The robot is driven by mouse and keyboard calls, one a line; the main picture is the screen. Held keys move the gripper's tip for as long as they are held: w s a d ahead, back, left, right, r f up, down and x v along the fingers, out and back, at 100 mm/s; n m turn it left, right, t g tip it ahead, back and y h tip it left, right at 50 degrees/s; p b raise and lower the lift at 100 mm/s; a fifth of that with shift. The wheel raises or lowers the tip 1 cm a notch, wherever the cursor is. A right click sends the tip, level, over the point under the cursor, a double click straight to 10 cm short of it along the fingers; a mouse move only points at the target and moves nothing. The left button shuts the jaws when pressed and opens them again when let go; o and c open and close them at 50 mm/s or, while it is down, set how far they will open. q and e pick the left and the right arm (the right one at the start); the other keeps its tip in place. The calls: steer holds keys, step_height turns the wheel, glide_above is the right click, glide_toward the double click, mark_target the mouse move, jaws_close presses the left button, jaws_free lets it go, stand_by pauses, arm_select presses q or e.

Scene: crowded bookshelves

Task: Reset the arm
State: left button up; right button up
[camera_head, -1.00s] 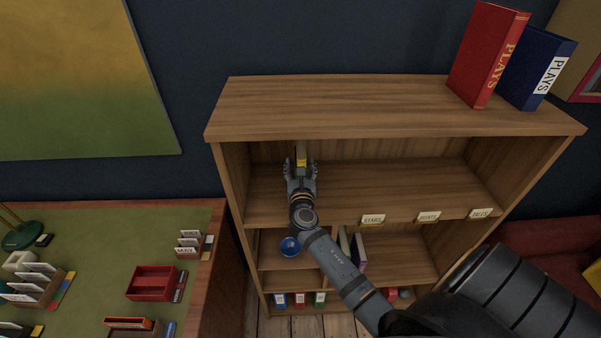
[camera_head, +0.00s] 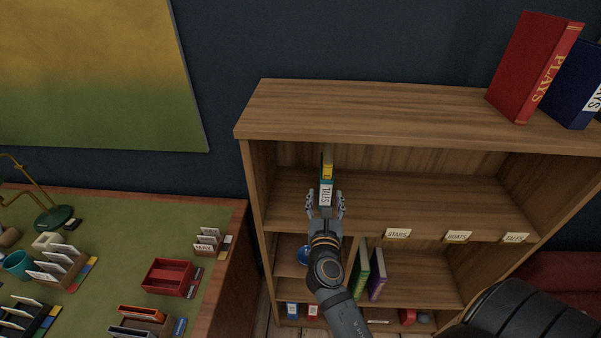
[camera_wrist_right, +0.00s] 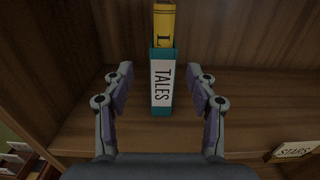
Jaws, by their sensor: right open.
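My right gripper (camera_head: 325,207) is open at the front of the upper shelf compartment. In the right wrist view its two fingers (camera_wrist_right: 160,88) stand apart on either side of a teal book with a white TALES label (camera_wrist_right: 161,85), with a gap on each side. The teal TALES book (camera_head: 326,190) stands upright on the shelf toward its left end. A yellow book (camera_wrist_right: 164,25) stands directly behind it, and it also shows in the head view (camera_head: 327,165). My left gripper is not in view.
The wooden bookcase (camera_head: 400,110) has front labels STARS (camera_head: 397,235), BOATS (camera_head: 458,237) and TALES (camera_head: 515,238). The upper shelf is bare to the right of the teal book. Red (camera_head: 533,65) and blue (camera_head: 577,85) PLAYS books stand on top. A green desk (camera_head: 110,235) holds trays at left.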

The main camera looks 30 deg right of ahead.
steer(key=s+d+f+m+g+y, duration=0.1)
steer(key=s+d+f+m+g, duration=0.2)
steer(key=m, duration=0.5)
steer(key=s+d+f+m+g+y, duration=0.1)
steer(key=s+f+m+g, duration=0.3)
steer(key=m, duration=0.5)
steer(key=s+a+f+m+g+y, duration=0.2)
steer(key=s+a+f+m+y, duration=0.1)
steer(key=s+a+m, duration=0.25)
steer(key=s+a+f+m+g+y, duration=0.3)
steer(key=s+a+m+y, duration=0.1)
steer(key=s+a+m, duration=0.15)
steer(key=s+d+f+m+g, duration=0.1)
steer(key=s+d+f, duration=0.1)
steer(key=f, duration=1.2)
steer(key=s+d+f, duration=0.1)
steer(key=f, duration=1.3)
steer(key=s+d+f+g+b, duration=0.1)
steer(key=s+f, duration=1.4)
steer(key=s, duration=0.3)
steer(key=shift+s+f, duration=0.15)
steer(key=shift+f, duration=0.2)
